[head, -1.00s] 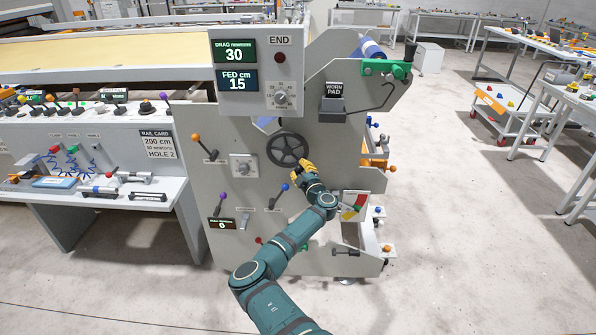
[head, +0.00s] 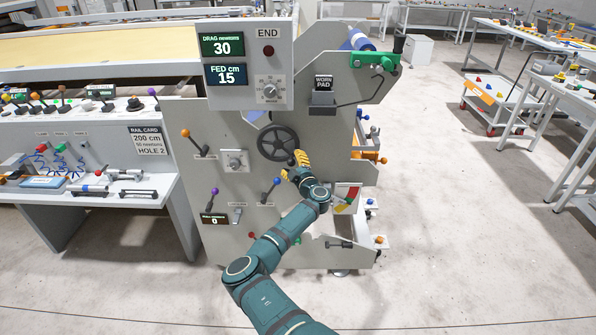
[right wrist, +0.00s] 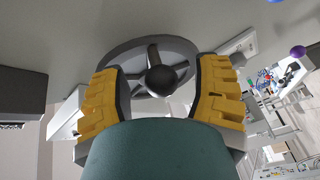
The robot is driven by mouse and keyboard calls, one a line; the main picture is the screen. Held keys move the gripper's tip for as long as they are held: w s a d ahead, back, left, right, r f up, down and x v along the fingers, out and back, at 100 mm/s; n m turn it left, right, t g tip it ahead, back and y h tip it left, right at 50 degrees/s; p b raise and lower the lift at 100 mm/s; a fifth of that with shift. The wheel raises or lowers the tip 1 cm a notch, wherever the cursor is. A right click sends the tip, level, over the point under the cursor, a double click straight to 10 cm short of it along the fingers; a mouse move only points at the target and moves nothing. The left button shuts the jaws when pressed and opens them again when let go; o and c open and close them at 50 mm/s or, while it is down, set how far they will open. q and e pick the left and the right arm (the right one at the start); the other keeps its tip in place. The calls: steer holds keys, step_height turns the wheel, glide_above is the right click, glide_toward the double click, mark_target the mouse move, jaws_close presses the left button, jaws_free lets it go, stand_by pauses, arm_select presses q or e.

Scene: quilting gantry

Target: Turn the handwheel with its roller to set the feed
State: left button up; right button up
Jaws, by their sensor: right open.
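The black handwheel (head: 278,143) is mounted on the grey end panel of the machine in the head view. My right gripper (head: 299,160) has yellow fingers and is at the wheel's lower right rim. In the right wrist view the handwheel (right wrist: 130,62) fills the upper middle, and a dark round knob (right wrist: 160,80) shows between the spread fingers of my right gripper (right wrist: 160,92). The fingers are open, with gaps on both sides of the knob. The displays above read DRAG 30 (head: 222,45) and FED cm 15 (head: 226,75). My left gripper is not in view.
Coloured-knob levers flank the wheel: orange (head: 186,134), blue (head: 277,182) and purple (head: 214,191). A WORN PAD holder (head: 323,100) juts out above right. A control desk (head: 95,190) stands at left.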

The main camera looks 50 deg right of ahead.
steer(key=r+v, duration=0.1)
steer(key=v, duration=1)
steer(key=shift+s+f, duration=0.35)
steer(key=shift+f, duration=0.1)
